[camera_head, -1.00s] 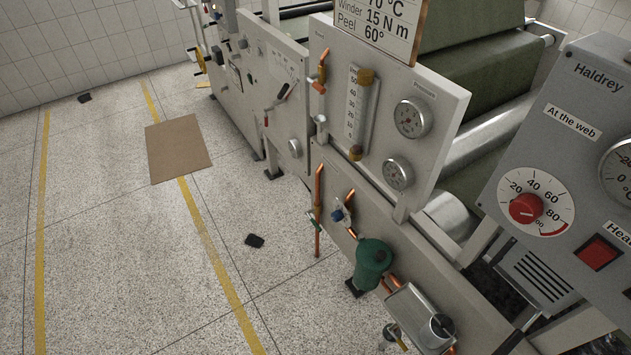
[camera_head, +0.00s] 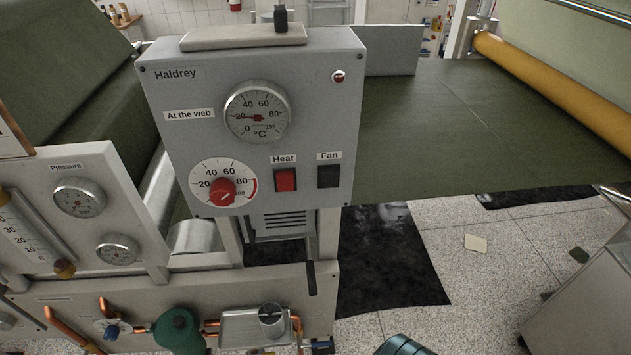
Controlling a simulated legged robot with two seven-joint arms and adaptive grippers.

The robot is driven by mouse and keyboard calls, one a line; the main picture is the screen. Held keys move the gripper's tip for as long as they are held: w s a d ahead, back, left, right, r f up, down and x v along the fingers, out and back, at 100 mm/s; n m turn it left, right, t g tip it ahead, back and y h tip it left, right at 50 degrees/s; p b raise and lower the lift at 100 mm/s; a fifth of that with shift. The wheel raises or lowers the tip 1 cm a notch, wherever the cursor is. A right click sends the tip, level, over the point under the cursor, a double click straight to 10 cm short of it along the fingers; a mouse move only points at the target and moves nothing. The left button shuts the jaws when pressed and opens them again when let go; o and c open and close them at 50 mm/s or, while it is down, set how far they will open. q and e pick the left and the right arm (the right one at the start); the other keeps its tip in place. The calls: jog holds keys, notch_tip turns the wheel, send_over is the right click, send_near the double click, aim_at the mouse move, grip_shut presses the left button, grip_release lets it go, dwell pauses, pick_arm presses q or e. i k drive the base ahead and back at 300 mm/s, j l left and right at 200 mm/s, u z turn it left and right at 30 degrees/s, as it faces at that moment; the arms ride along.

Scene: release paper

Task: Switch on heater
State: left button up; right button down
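The heater control box (camera_head: 320,115) is a grey panel marked "Haldrey" in the middle of the view. Its red Heat switch (camera_head: 285,180) sits at the lower right, beside the black Fan switch (camera_head: 328,176). The red knob (camera_head: 222,191) sits on a white dial to the left, its pointer low on the scale. A round °C gauge (camera_head: 257,112), labelled "At the web", reads around 20 to 40. A small red indicator (camera_head: 338,77) is at the top right; I cannot tell if it is lit.
A panel with pressure gauges (camera_head: 79,197) stands at the left. Below are copper pipes, a green rounded part (camera_head: 179,331) and a metal tray (camera_head: 243,327). Dark green web (camera_head: 430,130) runs behind the box. Black sheeting (camera_head: 390,262) lies on the floor, with speckled floor to its right.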

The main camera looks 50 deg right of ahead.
aim_at(285, 179)
jog(key=l+z, duration=0.1)
jog(key=z, duration=1.25)
